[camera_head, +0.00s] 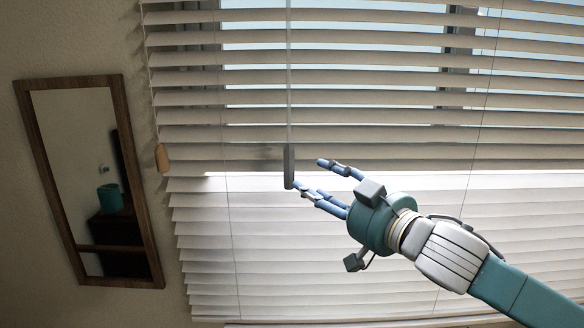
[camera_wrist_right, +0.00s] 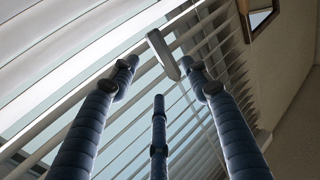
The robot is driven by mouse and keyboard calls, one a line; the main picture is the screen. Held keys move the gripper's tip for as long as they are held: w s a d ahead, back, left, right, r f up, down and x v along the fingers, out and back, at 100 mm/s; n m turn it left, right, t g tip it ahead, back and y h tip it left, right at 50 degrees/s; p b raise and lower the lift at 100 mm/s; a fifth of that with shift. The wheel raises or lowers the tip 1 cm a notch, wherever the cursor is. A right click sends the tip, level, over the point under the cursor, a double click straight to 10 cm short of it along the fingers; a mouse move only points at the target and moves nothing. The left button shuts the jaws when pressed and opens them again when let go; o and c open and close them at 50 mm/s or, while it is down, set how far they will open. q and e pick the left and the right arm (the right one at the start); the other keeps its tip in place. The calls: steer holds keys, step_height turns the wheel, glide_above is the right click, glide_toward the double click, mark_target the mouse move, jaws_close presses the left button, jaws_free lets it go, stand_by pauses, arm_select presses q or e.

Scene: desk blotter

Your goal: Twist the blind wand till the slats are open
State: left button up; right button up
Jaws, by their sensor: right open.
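The blind wand (camera_head: 289,168) hangs upright in front of the blind, a thin clear rod with a thicker grey handle at its lower end. The blind slats (camera_head: 340,133) show sky through gaps in the upper part; the lower slats look pale, with no clear gaps. My right gripper (camera_head: 309,176) has its blue fingers spread, tips just right of the handle's lower end. In the right wrist view, the wand's handle (camera_wrist_right: 163,55) shows between the outer fingertips of my right gripper (camera_wrist_right: 160,75); contact cannot be told. My left gripper is out of view.
A wood-framed mirror (camera_head: 152,255) hangs on the wall at left, reflecting a teal cup. A tan cord pull (camera_head: 162,158) hangs at the blind's left edge. Thin ladder cords run down the slats. The space left of the wand is free.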

mark_target(294, 171)
steer(key=p+x, duration=0.4)
steer(key=x, duration=0.5)
steer(key=shift+r, duration=0.15)
steer(key=shift+w+a, duration=0.3)
steer(key=shift+w, duration=0.05)
steer(key=c, duration=1.2)
